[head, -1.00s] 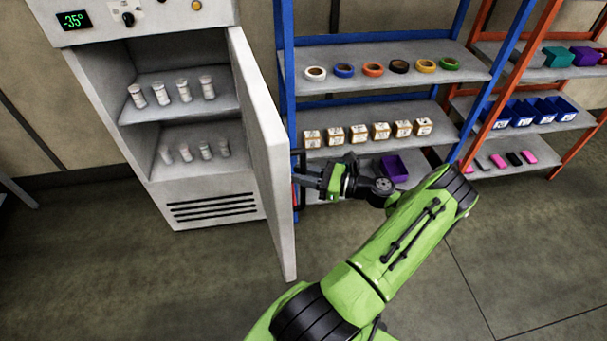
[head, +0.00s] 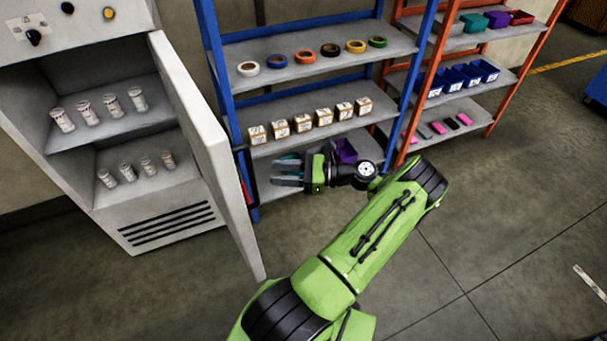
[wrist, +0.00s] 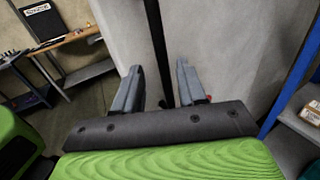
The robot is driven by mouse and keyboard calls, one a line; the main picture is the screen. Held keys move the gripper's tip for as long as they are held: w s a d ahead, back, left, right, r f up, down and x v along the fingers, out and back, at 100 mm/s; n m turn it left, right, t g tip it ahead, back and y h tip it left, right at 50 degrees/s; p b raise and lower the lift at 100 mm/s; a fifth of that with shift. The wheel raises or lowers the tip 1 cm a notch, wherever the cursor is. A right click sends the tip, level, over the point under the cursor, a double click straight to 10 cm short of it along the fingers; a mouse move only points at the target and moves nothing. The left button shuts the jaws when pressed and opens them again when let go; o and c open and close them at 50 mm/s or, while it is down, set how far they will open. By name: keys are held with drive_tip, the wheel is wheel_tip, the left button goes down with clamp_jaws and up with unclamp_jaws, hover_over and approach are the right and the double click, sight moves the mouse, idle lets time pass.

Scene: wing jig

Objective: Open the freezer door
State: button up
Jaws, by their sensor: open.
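The freezer (head: 82,208) stands at the left in the head view, and its door (head: 205,135) stands wide open, swung out toward me. Vials show on the shelves inside. A dark upright handle (head: 243,168) is on the door's outer face, and it also shows in the wrist view as a black bar (wrist: 157,40). My gripper (head: 281,173) is open and empty, to the right of the handle with a gap between them. In the wrist view the bar lines up between the two fingers (wrist: 159,72), beyond their tips.
A blue shelf rack (head: 310,75) with tape rolls, small boxes and a purple bin (head: 345,151) stands close behind my gripper. An orange rack (head: 500,90) is farther right. A wooden table (wrist: 60,42) shows in the wrist view.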

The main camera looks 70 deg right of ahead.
drive_tip(key=b+v, duration=0.1)
drive_tip(key=v, duration=0.6)
drive_tip(key=shift+s, duration=0.2)
drive_tip(key=shift+d, duration=0.15)
